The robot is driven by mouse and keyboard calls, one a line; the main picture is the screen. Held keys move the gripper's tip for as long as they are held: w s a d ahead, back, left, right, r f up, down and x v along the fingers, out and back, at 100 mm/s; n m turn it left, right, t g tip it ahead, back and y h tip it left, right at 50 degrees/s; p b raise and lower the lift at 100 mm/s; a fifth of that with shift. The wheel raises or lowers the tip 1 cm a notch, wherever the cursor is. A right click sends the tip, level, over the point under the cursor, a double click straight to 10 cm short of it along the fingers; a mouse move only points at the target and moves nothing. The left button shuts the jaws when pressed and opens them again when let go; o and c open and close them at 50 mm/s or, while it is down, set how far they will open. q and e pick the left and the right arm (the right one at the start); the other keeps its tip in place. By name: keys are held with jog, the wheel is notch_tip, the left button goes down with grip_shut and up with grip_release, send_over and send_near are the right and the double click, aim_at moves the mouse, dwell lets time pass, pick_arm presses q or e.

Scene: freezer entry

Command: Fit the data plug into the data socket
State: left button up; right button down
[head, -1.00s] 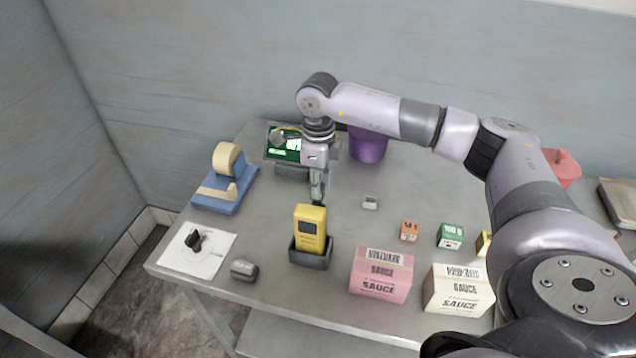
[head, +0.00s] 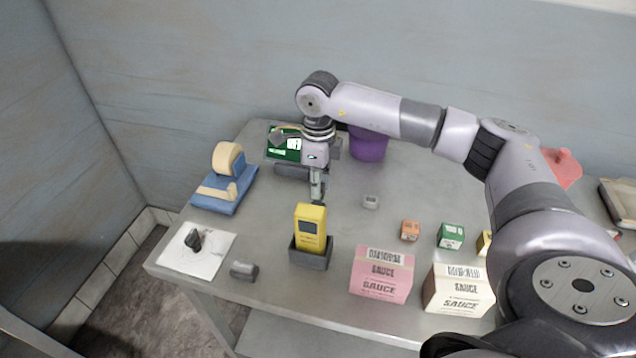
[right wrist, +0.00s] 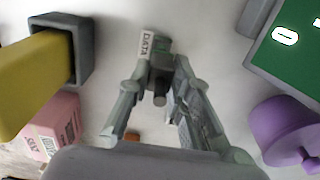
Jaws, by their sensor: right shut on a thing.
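My right gripper (head: 317,197) is low over the table, just behind the yellow device. In the right wrist view the gripper (right wrist: 161,72) is shut on a small dark plug (right wrist: 160,84) with a round end. A white tag (right wrist: 146,44) reading DATA shows right beside the plug at the fingertips. In the head view the plug is too small to make out. I cannot tell which thing is the data socket; a small grey block (head: 370,202) lies on the table to the right of the gripper. My left gripper is not in view.
The yellow device (head: 311,222) stands in a dark holder (head: 311,259) close in front of the gripper. A green board (head: 284,147) and a purple pot (head: 368,147) are behind. Pink (head: 380,279) and cream (head: 457,292) sauce boxes stand at the front right.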

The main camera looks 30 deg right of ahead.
jog(key=shift+f+b, duration=1.3)
jog(key=shift+f, duration=0.2)
dwell(0.4)
jog(key=c, duration=1.4)
grip_release()
jog(key=shift+o, duration=0.2)
jog(key=shift+r, duration=0.1)
notch_tip(320, 180, up, 12)
jog(key=shift+f, duration=0.1)
